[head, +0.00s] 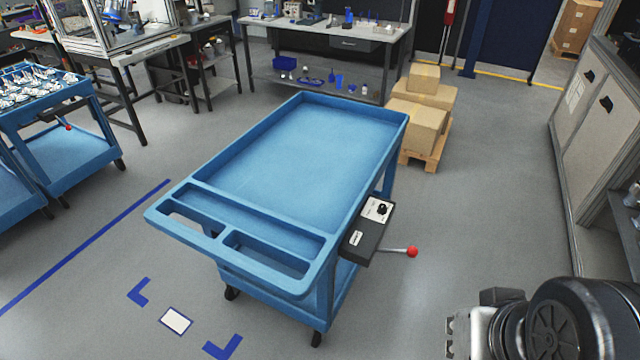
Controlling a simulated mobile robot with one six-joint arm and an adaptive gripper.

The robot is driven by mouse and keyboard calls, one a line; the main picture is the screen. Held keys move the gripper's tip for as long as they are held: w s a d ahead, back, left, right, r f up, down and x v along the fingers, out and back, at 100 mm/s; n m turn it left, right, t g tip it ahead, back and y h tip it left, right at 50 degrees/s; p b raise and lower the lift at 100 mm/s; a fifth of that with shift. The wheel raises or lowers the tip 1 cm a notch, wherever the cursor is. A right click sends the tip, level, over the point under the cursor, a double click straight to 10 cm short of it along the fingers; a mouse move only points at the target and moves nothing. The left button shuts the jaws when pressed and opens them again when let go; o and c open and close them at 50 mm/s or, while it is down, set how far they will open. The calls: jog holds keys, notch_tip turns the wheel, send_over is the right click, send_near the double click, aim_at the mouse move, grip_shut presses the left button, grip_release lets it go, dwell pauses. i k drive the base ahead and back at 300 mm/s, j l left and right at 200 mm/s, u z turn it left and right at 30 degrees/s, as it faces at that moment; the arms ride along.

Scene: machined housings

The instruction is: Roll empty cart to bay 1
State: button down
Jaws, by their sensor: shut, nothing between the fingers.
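An empty blue cart (310,150) stands in the middle of the head view. Its top tray is bare, with two slots in the near handle end. A dark box with a knob (378,209) and a lever with a red ball (411,251) is fixed to its right side. Blue corner marks (222,348) and a white label (176,320) lie on the floor just in front of the cart, at lower left. The label's text is too small to read. Part of my arm shows at the lower right; my gripper's fingers are not in view.
Another blue cart (62,165) loaded with metal parts stands at left, beyond a blue floor line (90,245). Boxes on a pallet (420,155) stand behind the cart at right. Workbenches (330,35) line the back, cabinets (600,110) the right. The floor between is clear.

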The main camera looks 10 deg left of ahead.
aim_at(287, 213)
jog(key=i+j+u, duration=0.2)
jog(key=u, duration=0.2)
jog(key=i+j+u, duration=0.2)
jog(key=u, duration=0.2)
jog(key=i+j+u, duration=0.15)
jog(key=u, duration=0.25)
jog(key=i+l, duration=0.05)
